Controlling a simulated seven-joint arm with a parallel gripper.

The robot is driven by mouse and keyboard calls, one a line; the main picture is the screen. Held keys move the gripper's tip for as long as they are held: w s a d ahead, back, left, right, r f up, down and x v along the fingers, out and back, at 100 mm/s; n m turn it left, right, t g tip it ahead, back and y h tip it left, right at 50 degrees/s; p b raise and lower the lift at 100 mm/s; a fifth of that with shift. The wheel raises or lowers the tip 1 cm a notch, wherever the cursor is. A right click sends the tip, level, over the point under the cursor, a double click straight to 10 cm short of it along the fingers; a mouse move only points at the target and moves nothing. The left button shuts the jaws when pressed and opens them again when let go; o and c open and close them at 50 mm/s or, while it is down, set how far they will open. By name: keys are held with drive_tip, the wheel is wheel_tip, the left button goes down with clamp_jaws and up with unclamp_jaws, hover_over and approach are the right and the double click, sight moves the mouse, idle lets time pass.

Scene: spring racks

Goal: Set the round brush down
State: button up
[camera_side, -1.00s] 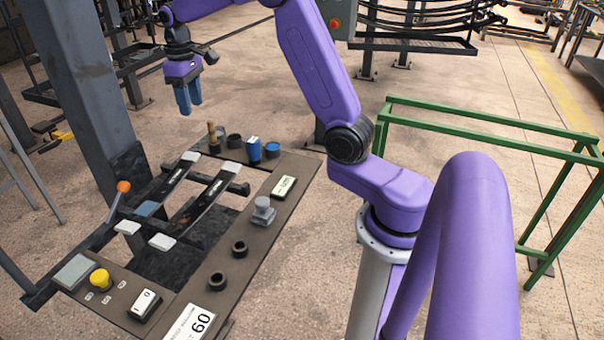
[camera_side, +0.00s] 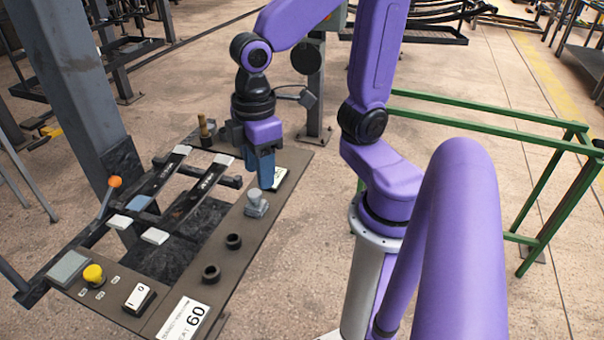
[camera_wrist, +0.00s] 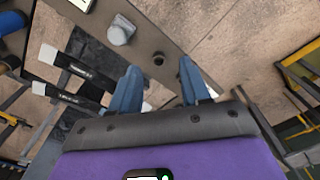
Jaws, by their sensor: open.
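A brush-like piece with a tan upright handle (camera_side: 204,126) stands at the far end of the brown bench plate (camera_side: 262,236); I cannot be sure it is the round brush. My gripper (camera_side: 264,180) points down over the plate's far right part, beside the grey knob-like piece (camera_side: 256,203) and partly in front of the white label block (camera_side: 279,177). In the wrist view my gripper (camera_wrist: 158,78) has its two blue fingers spread apart, with nothing held between them. A black ring socket (camera_wrist: 158,58) shows beyond the fingertips. The cups behind my gripper are mostly hidden in the side view.
Two dark spring arms with white pads (camera_side: 155,236) lie left of the plate. An orange-tipped lever (camera_side: 115,182), yellow button (camera_side: 93,274) and switch (camera_side: 139,299) are nearby. A grey post (camera_side: 70,90) rises at left. A green frame (camera_side: 560,150) stands at right.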

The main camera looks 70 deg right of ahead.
drive_tip(key=s+d+f+n, duration=0.2)
drive_tip(key=s, duration=0.5)
drive_tip(key=shift+s, duration=0.2)
drive_tip(key=shift+d+r, duration=0.1)
idle(0.8)
